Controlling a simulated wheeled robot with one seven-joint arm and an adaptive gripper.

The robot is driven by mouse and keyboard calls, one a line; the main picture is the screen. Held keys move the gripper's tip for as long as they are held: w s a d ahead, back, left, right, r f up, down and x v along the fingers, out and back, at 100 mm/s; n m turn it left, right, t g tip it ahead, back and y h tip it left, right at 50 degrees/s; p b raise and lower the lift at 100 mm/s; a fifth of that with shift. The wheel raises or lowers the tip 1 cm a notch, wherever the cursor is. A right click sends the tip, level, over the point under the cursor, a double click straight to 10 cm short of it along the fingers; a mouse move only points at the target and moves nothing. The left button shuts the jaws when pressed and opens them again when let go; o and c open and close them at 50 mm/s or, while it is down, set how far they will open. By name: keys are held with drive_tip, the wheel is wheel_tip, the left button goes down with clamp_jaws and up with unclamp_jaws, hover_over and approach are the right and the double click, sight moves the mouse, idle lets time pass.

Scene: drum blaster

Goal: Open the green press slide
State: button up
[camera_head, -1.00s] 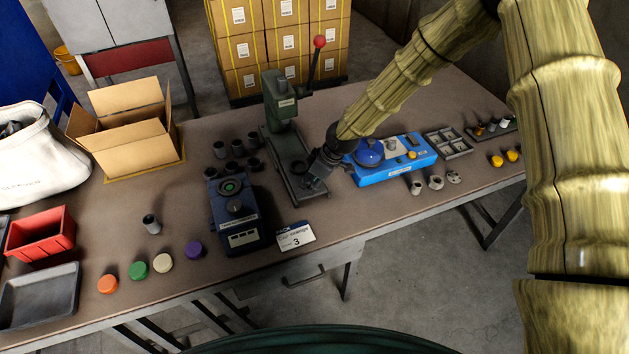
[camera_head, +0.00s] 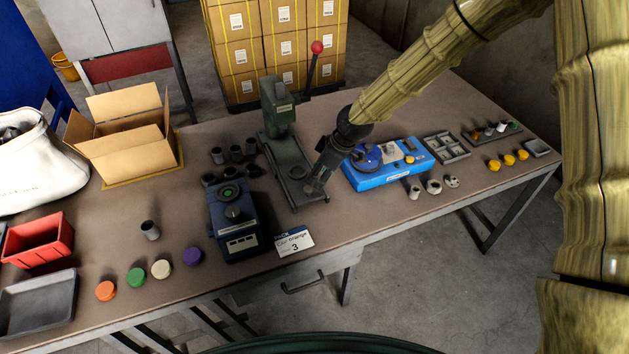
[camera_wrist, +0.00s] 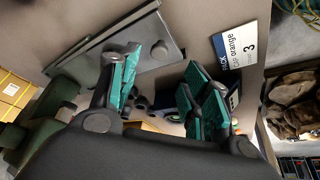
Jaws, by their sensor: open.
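The green press (camera_head: 282,125) stands upright on the bench, with a red-knobbed lever at its upper right. Its grey-green base with the slide (camera_head: 296,180) extends toward the front edge. My gripper (camera_head: 316,190) is over the right front part of this base and partly hides it. In the wrist view my gripper (camera_wrist: 160,85) shows two teal-padded fingers spread apart with nothing between them. The flat grey press base (camera_wrist: 140,45) with a round knob lies beyond the fingertips. I cannot tell whether a finger touches the slide.
A blue device (camera_head: 388,165) is close right of my gripper. A dark blue box with a green button (camera_head: 236,222) stands left of the press base. A card reading orange 3 (camera_head: 294,242) lies in front. Several dark cups (camera_head: 236,153) stand left of the press.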

drive_tip(key=shift+v, duration=2.1)
